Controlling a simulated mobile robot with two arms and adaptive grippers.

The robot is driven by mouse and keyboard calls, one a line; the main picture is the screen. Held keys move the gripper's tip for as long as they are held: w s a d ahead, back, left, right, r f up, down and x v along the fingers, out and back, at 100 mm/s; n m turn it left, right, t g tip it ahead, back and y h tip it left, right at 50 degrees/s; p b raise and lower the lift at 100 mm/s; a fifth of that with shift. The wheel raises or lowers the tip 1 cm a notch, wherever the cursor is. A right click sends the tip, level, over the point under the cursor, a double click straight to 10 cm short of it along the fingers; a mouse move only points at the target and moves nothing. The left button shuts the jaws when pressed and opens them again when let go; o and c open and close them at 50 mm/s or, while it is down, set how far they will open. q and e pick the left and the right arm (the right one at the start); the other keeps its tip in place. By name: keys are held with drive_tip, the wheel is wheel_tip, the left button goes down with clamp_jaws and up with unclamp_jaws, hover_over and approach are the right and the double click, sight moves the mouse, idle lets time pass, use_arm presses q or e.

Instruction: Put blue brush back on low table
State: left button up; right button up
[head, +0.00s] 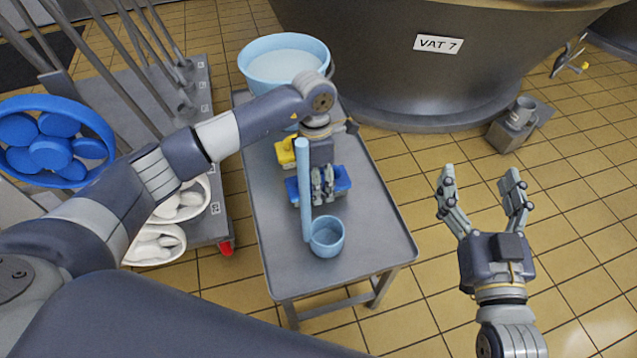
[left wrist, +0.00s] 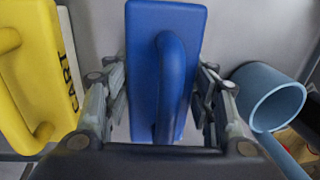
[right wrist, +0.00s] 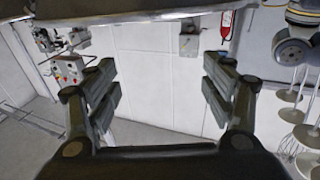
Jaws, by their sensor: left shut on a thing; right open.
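The blue brush (head: 341,181) is in my left gripper (head: 322,190), over the low grey metal table (head: 378,238). In the left wrist view the brush (left wrist: 190,60) lies with its raised handle between the fingers (left wrist: 163,110), which are shut on it. Whether its underside touches the tabletop cannot be told. My right gripper (head: 481,190) is open and empty, in the air right of the table; its spread fingers also show in the right wrist view (right wrist: 160,90).
On the table, a yellow brush (head: 285,153) marked CART is beside the blue one. A light blue tub (head: 284,62) is at the back. A tool cart (head: 215,225) stands left; the vat (head: 390,70) is behind.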

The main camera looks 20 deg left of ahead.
drive_tip(key=shift+r, duration=0.2)
use_arm(q)
drive_tip(key=shift+f, duration=0.1)
drive_tip(key=o, duration=1)
drive_tip(key=shift+c, duration=0.2)
use_arm(e)
drive_tip(key=shift+r+t, duration=0.3)
